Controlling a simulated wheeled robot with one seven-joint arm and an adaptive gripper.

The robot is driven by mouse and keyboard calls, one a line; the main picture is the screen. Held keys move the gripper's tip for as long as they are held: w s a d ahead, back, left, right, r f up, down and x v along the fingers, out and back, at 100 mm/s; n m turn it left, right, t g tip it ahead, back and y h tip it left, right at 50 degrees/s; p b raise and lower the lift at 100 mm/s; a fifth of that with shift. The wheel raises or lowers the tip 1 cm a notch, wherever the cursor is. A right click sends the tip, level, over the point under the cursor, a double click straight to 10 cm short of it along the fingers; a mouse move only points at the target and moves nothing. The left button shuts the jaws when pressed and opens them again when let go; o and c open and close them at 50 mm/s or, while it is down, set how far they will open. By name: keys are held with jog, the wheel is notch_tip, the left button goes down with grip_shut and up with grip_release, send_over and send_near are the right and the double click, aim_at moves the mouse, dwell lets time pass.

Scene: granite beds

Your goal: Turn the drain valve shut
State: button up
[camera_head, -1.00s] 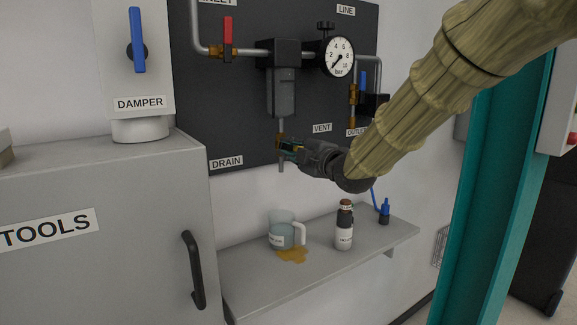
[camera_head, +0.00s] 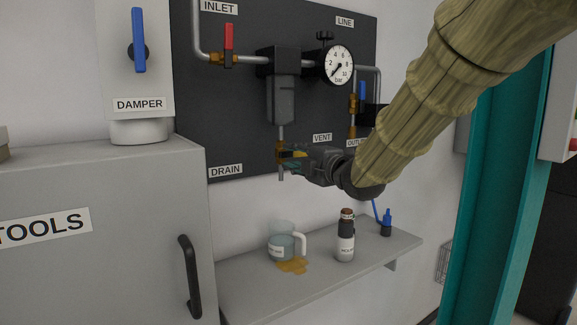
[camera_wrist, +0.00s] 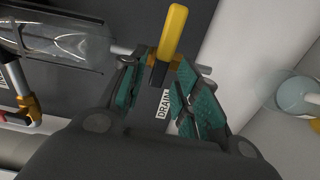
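The drain valve (camera_head: 279,152) is a brass fitting on the thin pipe below the grey filter bowl, just above and right of the DRAIN label (camera_head: 226,171). In the wrist view its yellow lever handle (camera_wrist: 172,32) points up and slightly right, with a dark stub at its lower end. My gripper (camera_head: 297,157) reaches the valve from the right. In the wrist view my gripper (camera_wrist: 160,82) is open, with green-padded fingers apart on either side of the handle's lower end. I cannot tell whether a pad touches it. The head view largely hides the handle.
Below is a shelf (camera_head: 330,279) with a jug (camera_head: 281,241) by a yellow-brown puddle, a bottle (camera_head: 345,245) and a blue-topped item (camera_head: 386,224). The red inlet lever (camera_head: 228,37), gauge (camera_head: 338,65) and blue outlet lever (camera_head: 362,93) are nearby. A teal post (camera_head: 490,200) stands right.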

jog(key=b+v, duration=0.1)
jog(key=v, duration=0.3)
dwell(0.4)
jog(key=v, duration=0.7)
jog(key=shift+d+f, duration=0.2)
jog(key=shift+d, duration=0.05)
jog(key=shift+s, duration=0.15)
jog(key=shift+s+d, duration=0.1)
